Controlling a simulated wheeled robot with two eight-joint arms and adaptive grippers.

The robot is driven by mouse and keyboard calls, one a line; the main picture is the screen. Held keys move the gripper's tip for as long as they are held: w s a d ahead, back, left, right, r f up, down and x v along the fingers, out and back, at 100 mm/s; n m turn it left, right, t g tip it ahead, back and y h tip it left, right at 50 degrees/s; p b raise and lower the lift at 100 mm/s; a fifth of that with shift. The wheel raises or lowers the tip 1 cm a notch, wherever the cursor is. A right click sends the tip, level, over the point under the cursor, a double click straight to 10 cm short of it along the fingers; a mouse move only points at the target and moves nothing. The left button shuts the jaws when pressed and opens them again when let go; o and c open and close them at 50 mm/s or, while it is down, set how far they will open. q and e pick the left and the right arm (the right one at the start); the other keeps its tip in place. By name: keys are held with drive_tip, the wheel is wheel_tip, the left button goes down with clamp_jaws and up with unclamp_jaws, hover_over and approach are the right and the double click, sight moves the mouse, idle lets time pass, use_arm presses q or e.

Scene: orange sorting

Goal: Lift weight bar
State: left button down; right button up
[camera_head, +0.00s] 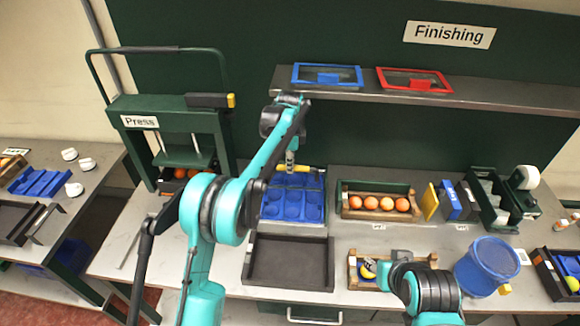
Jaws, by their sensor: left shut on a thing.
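My left gripper (291,168) points down at the back edge of a blue tray with round cups (292,205). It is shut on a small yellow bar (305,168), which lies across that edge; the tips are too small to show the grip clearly. I cannot tell whether the bar touches the tray. Another dark bar with a yellow end (210,100) sits on the green press (170,110) at the left. My right arm comes in at the bottom right; its gripper (369,268) seems to be at a small wooden box (352,275), its fingers unclear.
A wooden tray (378,215) holds several oranges. An empty dark tray (288,262) lies in front of the blue one. A blue bucket (488,262) stands at the right. A metal shelf (480,98) with blue and red frames runs above the bench.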

use_arm(q)
drive_tip(key=shift+w+f, duration=0.15)
drive_tip(key=shift+w, duration=0.05)
drive_tip(key=c, duration=1.8)
unclamp_jaws()
drive_tip(key=o, duration=0.4)
drive_tip(key=shift+w+f, duration=0.25)
drive_tip(key=shift+w, duration=0.15)
drive_tip(key=shift+s, duration=0.25)
drive_tip(key=shift+r, duration=0.2)
drive_tip(key=r, duration=0.8)
drive_tip(key=s+r, duration=0.1)
drive_tip(key=r, duration=0.3)
drive_tip(key=shift+f, duration=0.1)
